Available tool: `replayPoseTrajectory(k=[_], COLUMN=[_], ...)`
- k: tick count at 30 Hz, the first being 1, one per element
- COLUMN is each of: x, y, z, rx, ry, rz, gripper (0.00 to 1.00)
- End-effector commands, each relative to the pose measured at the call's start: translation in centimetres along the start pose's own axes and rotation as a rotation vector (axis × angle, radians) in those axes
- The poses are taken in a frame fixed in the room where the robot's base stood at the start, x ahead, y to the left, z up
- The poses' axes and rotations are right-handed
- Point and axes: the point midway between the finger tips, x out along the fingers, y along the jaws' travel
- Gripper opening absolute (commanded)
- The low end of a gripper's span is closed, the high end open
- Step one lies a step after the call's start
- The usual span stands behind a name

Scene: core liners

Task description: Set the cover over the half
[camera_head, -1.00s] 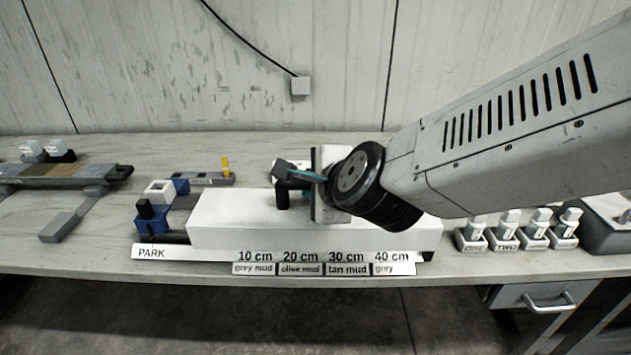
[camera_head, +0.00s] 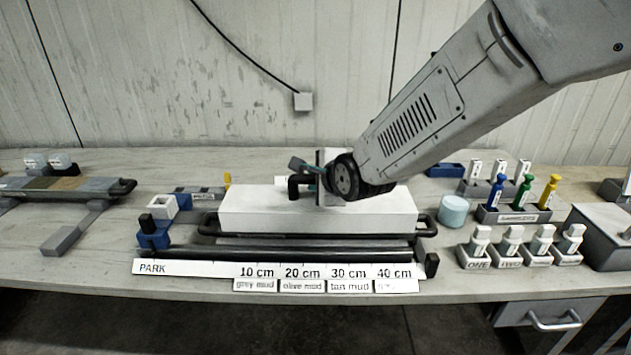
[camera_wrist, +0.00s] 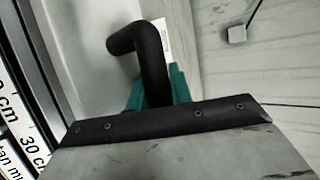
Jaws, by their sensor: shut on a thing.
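The cover (camera_head: 330,220) is a long white box with a black bent handle (camera_head: 294,187) on top. My gripper (camera_head: 313,174), with teal fingers, is shut on this handle; the fingers and handle also show in the wrist view (camera_wrist: 165,90). The cover is level and lies across the back of a long tray with black end handles (camera_head: 427,224), which seems to carry the half. The half itself is mostly hidden behind and under the cover. I cannot tell whether the cover touches it or hangs just above.
A ruler strip (camera_head: 190,267) marked PARK and depths lies in front, beside a dark rail (camera_head: 290,253). A light blue cylinder (camera_head: 453,210) and labelled holders (camera_head: 510,250) stand close at right. Blue blocks (camera_head: 153,232) and another core tray (camera_head: 75,184) are at left.

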Motion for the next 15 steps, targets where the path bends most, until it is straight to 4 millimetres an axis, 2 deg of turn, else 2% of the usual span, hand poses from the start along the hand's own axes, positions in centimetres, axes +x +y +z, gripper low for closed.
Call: replayPoseTrajectory(k=[15], x=[0.6], y=[0.94], z=[-0.21], rx=[0.0], ry=[-0.001], rz=[-0.001], gripper=[0.0])
